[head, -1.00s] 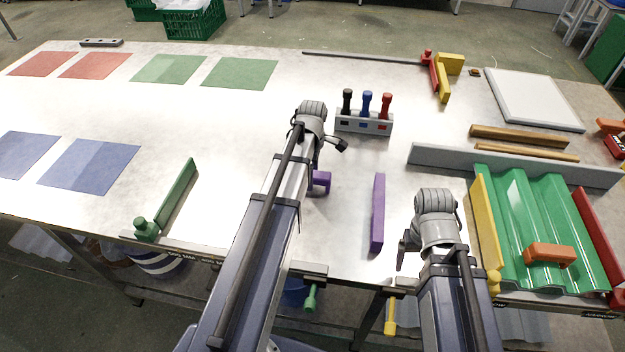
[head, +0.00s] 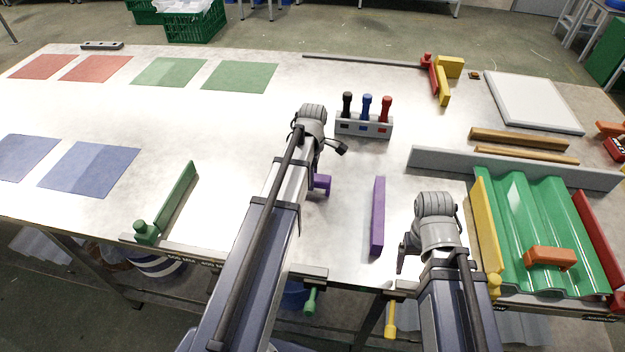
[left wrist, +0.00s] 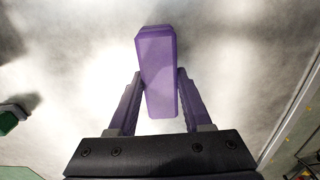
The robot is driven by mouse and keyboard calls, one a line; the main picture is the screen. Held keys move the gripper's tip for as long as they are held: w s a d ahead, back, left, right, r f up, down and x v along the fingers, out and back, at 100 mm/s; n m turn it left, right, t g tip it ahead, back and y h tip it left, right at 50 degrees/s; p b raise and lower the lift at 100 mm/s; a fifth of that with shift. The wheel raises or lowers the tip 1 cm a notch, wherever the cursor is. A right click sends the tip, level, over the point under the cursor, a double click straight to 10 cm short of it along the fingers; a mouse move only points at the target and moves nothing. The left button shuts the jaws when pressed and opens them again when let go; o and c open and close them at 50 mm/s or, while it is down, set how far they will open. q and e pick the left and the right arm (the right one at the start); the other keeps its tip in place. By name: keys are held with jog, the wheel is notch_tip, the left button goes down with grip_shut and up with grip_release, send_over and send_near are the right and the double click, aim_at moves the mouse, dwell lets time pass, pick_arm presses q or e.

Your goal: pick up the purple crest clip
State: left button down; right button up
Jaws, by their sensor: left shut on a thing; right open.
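The purple crest clip (head: 322,184) shows beside the end of my left arm in the head view, partly hidden by that arm. In the left wrist view the clip (left wrist: 157,55) is a long purple block lying between the fingers. My left gripper (left wrist: 160,100) is shut on it. I cannot tell whether the clip touches the table. My right gripper (head: 404,262) is open and empty near the table's front edge, left of the green corrugated sheet (head: 518,215); its fingers are partly hidden.
A purple bar (head: 377,216) lies between my two arms. A rack (head: 363,125) with black, blue and red-handled tools stands behind. An orange clip (head: 550,257) sits on the green sheet. A green stop (head: 172,205) lies to the left.

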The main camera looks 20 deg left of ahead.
pick_arm(q)
notch_tip(320, 180, up, 10)
jog(key=p, duration=1)
jog(key=shift+r, duration=0.1)
pick_arm(e)
notch_tip(320, 180, up, 10)
jog(key=shift+c, duration=0.2)
